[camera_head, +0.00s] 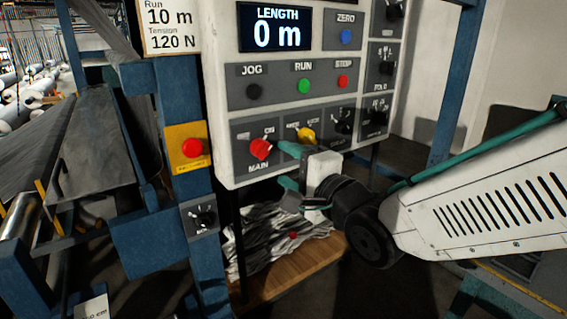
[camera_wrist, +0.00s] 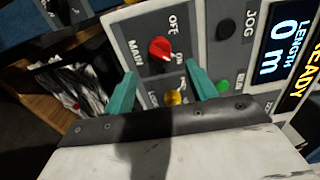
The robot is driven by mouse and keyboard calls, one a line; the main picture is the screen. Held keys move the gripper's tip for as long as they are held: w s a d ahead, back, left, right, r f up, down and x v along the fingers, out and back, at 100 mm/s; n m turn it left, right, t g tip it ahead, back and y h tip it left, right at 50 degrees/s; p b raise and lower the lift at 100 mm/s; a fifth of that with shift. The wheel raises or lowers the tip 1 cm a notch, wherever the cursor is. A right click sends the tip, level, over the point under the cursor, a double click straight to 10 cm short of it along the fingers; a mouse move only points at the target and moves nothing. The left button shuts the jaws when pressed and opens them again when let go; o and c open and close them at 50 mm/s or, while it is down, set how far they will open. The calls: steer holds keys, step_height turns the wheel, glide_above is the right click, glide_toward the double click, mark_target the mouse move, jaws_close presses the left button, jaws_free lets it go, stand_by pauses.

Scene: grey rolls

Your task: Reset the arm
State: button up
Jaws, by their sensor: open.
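My gripper (camera_head: 286,167) is open and empty in front of the lower part of a white control panel (camera_head: 215,90). Its two teal fingers are spread apart, and they also show in the wrist view (camera_wrist: 160,75). The red MAIN knob (camera_head: 260,149) is just left of the upper finger in the head view. In the wrist view the red knob (camera_wrist: 160,49) appears beyond the fingertips, with a gap around it. A yellow knob (camera_head: 306,135) is just above the gripper. My arm reaches in from the right.
The panel has a display (camera_head: 275,26) reading LENGTH 0 m, and JOG, RUN and STOP buttons. A red stop button on a yellow plate (camera_head: 187,147) is on the blue post at left. Crumpled grey material (camera_head: 265,240) lies on a wooden board (camera_head: 315,255) below.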

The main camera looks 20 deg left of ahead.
step_height(320, 180, down, 7)
steer(key=d+n+g+h, duration=0.2)
steer(key=n+h, duration=0.2)
steer(key=s+d+f+n+g+h, duration=0.3)
steer(key=d+f+n+h, duration=0.15)
steer(key=d, duration=0.75)
steer(key=s+d+r+g+h, duration=0.2)
steer(key=s+d, duration=0.7)
steer(key=d, duration=0.3)
steer(key=s+d+r+g+h, duration=0.2)
steer(key=s+d+g+h, duration=0.1)
steer(key=s+d, duration=0.6)
steer(key=d, duration=0.3)
steer(key=shift+d+r, duration=0.2)
steer(key=shift+d, duration=0.05)
